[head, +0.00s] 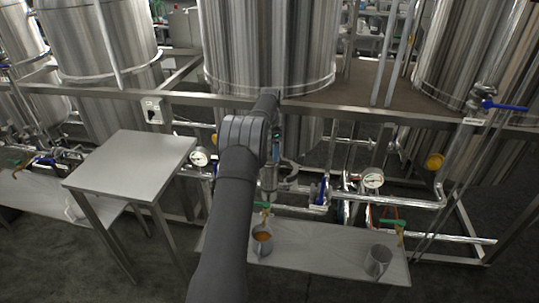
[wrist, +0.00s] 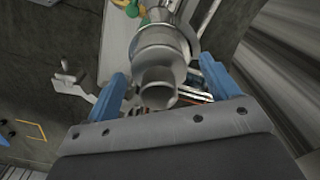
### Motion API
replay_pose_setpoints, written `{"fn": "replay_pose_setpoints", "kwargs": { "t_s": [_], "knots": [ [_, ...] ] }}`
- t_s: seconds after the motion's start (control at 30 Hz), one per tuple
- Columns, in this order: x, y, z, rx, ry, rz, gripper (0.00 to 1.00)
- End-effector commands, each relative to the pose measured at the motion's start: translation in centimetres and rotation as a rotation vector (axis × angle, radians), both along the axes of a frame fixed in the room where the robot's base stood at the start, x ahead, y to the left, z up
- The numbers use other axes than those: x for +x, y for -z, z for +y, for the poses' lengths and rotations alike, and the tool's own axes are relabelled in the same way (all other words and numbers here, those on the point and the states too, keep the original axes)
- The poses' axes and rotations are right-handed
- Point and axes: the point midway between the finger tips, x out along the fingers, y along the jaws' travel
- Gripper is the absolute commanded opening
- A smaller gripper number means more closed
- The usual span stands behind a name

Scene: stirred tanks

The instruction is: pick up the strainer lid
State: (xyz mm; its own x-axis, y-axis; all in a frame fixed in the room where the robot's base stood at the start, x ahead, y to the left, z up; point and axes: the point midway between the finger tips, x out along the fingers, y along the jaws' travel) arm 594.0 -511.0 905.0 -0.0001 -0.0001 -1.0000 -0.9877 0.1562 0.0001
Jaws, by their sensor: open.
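The strainer lid (wrist: 158,88) is a round, stepped metal piece with a short cylindrical end, seen close up in the wrist view. It sits on a metal fitting (wrist: 160,42) in the pipework. My gripper (wrist: 166,84) is open, with one blue finger on each side of the lid. A gap shows between the lid and both fingers, and nothing is held. In the head view, the metal strainer body (head: 268,180) shows just right of my arm, which partly hides this area; the lid cannot be made out clearly there.
Pipes, a pressure gauge (head: 373,178) and a blue valve handle (head: 318,192) lie right of the strainer. A low bench (head: 320,248) below holds a cup with orange liquid (head: 262,242) and a metal jug (head: 378,261). A bare side table (head: 132,160) stands left. Large tanks (head: 270,45) rise behind.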

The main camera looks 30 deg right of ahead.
Motion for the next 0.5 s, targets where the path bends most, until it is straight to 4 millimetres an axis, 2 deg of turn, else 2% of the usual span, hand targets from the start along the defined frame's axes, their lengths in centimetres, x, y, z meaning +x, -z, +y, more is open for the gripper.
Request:
{"fn": "replay_pose_setpoints", "kwargs": {
  "t_s": [0.1,0.3,0.37,0.5],
  "knots": [
    [-0.08,1.29,0.02,0.001,0.0,0.001,0.81],
    [-0.05,1.35,0.0,0.0,0.0,0.0,0.81],
    [-0.05,1.35,0.0,0.0,0.0,0.0,0.71],
    [-0.05,1.33,0.0,0.0,0.0,0.0,0.43]
  ]
}}
